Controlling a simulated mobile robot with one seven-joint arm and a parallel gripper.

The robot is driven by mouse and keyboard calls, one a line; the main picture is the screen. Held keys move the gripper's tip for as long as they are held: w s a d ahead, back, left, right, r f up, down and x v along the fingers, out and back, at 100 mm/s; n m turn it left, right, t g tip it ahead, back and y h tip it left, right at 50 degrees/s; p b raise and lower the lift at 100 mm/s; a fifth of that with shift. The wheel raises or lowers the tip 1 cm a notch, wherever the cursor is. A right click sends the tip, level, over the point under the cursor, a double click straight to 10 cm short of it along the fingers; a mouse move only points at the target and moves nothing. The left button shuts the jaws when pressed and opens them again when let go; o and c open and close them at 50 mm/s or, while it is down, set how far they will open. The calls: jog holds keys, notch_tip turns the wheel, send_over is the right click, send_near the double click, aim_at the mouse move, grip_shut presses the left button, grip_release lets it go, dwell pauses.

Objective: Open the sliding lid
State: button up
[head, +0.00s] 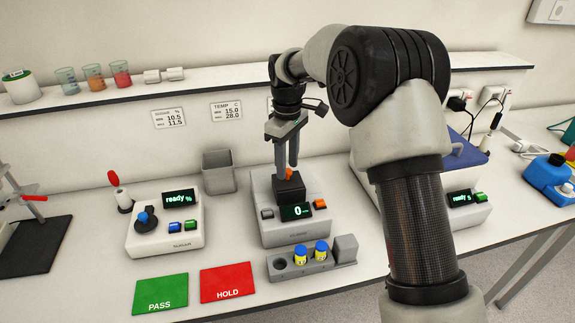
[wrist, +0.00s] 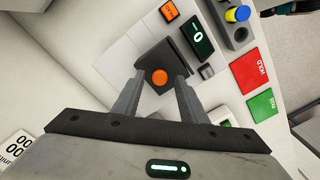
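A grey meter (head: 290,228) with a display reading 0 stands mid-bench. On it is a black block (head: 289,190) with a round orange knob (wrist: 159,77) on top; this block looks like the lid, and no opening shows. My gripper (head: 287,166) points down over the block. In the wrist view, my gripper's fingers (wrist: 159,80) are apart, one on each side of the knob, with a gap visible on both sides. I cannot tell how far the fingertips are above the block.
A rack (head: 312,263) with two blue-capped vials stands in front. A sugar meter (head: 166,228) is at left, a grey bin (head: 218,172) behind. A green PASS mat (head: 161,293) and red HOLD mat (head: 228,282) lie in front. A blue-lidded device (head: 466,153) is at right, partly hidden by my arm.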

jog(key=shift+f, duration=0.35)
grip_shut()
jog(key=shift+w, duration=0.1)
